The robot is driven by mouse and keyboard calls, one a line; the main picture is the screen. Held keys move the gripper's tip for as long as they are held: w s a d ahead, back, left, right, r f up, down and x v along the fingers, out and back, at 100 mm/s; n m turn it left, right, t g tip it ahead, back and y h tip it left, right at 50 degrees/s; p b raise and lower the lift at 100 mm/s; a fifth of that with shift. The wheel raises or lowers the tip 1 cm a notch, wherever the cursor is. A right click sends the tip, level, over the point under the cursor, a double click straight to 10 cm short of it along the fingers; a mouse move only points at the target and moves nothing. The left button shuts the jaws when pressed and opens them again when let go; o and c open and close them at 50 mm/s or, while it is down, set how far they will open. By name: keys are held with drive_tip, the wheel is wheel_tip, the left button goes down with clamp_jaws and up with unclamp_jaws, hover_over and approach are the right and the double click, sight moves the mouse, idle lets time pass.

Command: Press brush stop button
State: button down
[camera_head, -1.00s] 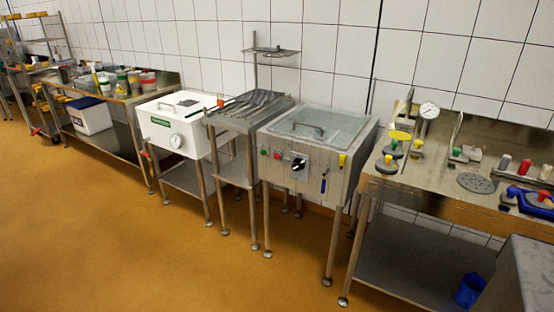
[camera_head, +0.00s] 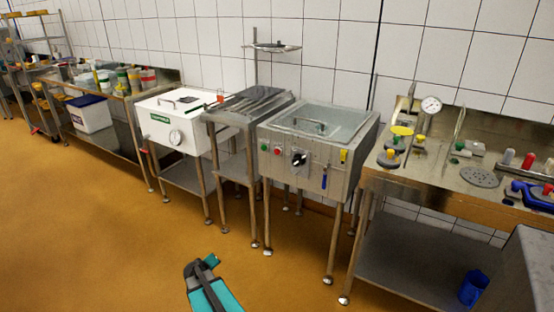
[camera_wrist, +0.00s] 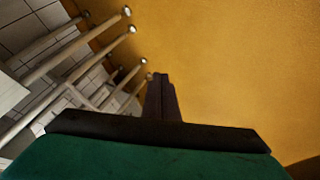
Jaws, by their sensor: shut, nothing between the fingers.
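The machine with the control buttons is a steel box (camera_head: 325,175) on legs with a clear lid, in the middle of the head view. Its front has a green button (camera_head: 264,147), a red button (camera_head: 278,150), a black rotary knob (camera_head: 299,159), a yellow part (camera_head: 343,156) and a blue handle (camera_head: 324,178). No label tells which button stops the brush. My gripper (camera_head: 212,262) is at the bottom centre of the head view, in front of and below the machine, apart from it. In the wrist view its dark fingers (camera_wrist: 162,82) are together, empty, over the floor.
A white vat (camera_head: 180,120) and a steel drain stand (camera_head: 245,105) are left of the machine. A steel bench (camera_head: 450,185) with moulds and a gauge is at right; a blue cup (camera_head: 472,288) sits on its lower shelf. The orange floor in front is clear.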

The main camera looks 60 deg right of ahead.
sight(277, 151)
drive_tip(key=d+r+n+t+h+b, duration=0.1)
drive_tip(key=d+r+t+h, duration=0.15)
drive_tip(key=d+r, duration=1)
drive_tip(key=d+r+t+h+b, duration=0.25)
drive_tip(key=d+r, duration=0.75)
drive_tip(key=d, duration=0.5)
drive_tip(key=s+d+r+n+t, duration=0.2)
drive_tip(key=s+d+r, duration=0.2)
drive_tip(key=d+r, duration=0.4)
drive_tip(key=shift+s+r+n+t, duration=0.2)
drive_tip(key=shift+r+n+t, duration=0.1)
drive_tip(key=shift+r, duration=0.15)
drive_tip(key=d, duration=0.9)
drive_tip(key=shift+p, duration=0.45)
drive_tip(key=shift+a, duration=0.1)
